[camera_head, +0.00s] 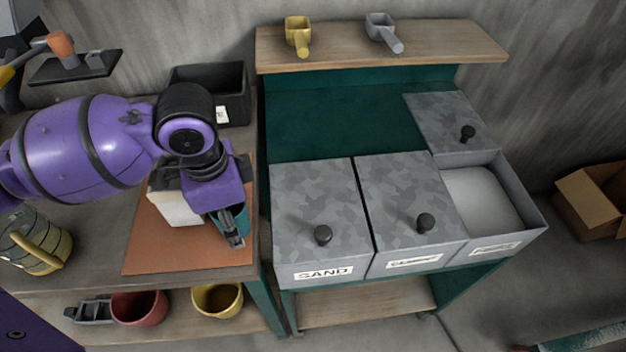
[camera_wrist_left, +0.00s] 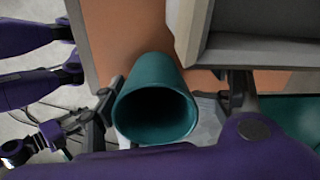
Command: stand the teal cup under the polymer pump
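The teal cup (camera_head: 215,222) is mostly hidden behind my left gripper in the head view, above or on the orange-brown mat. In the left wrist view the cup (camera_wrist_left: 155,112) shows its dark round mouth toward the camera. My left gripper (camera_head: 233,228) has a finger on each side of the cup, seen in the left wrist view (camera_wrist_left: 170,100). The left finger is close against the cup, and a gap shows before the right finger. The gripper looks open around it. I cannot surely make out the polymer pump. My right gripper is out of view.
A whitish box (camera_head: 178,207) stands on the mat (camera_head: 150,245), beside my gripper. A black bin (camera_head: 225,90) is behind. A bucket with a yellow handle (camera_head: 35,243) stands left. Lidded bins, one marked SAND (camera_head: 318,215), fill the right side. Two scoops lie on the shelf (camera_head: 345,45).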

